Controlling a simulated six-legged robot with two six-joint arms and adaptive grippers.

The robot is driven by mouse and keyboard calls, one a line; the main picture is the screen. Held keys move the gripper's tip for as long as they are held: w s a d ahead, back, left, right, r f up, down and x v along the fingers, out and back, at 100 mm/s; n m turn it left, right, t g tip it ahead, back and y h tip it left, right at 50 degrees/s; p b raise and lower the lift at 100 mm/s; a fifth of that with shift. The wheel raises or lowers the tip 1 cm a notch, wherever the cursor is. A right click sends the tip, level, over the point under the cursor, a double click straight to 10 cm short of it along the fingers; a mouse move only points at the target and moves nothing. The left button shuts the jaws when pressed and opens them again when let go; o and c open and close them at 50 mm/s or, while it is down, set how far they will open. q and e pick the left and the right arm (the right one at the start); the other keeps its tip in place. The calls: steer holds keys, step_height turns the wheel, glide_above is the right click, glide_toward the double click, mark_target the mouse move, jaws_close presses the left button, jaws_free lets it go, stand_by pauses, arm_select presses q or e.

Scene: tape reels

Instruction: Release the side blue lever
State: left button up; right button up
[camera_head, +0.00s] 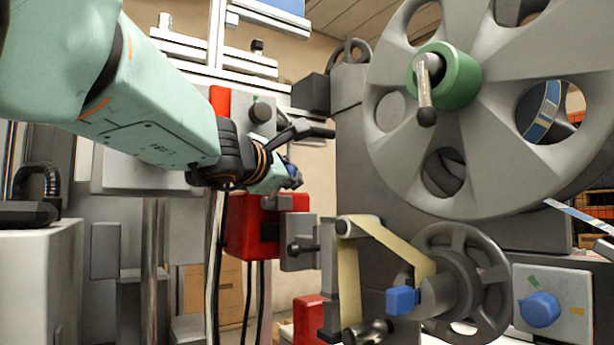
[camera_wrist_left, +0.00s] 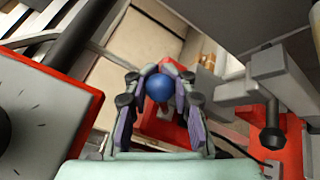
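My left gripper (camera_head: 286,178) reaches in from the left, with its fingers at a small blue ball-ended knob of the side lever. In the left wrist view the round blue knob (camera_wrist_left: 159,88) sits between the two fingers of my left gripper (camera_wrist_left: 162,72). The fingers bend inward and appear to touch the knob on both sides. The lever's shaft is hidden behind the knob and fingers. In the head view the fingertips are small and partly dark, so the contact is hard to see there. My right gripper is in neither view.
A large grey reel (camera_head: 490,150) with a green hub (camera_head: 457,75) stands at the right. Below it are a small reel with a blue clamp (camera_head: 403,300) and a panel with a blue dial (camera_head: 540,309). A red block (camera_head: 250,235) is below my gripper; a black-handled lever (camera_head: 318,131) is close above.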

arm_select(q)
steer(key=o, duration=0.3)
steer(key=shift+s+a+r, duration=0.25)
steer(key=shift+s+r, duration=0.25)
steer(key=shift+o, duration=1.4)
steer(key=shift+d+f, duration=0.1)
steer(key=shift+w+f, duration=0.1)
steer(key=shift+w, duration=0.15)
steer(key=shift+s, duration=0.1)
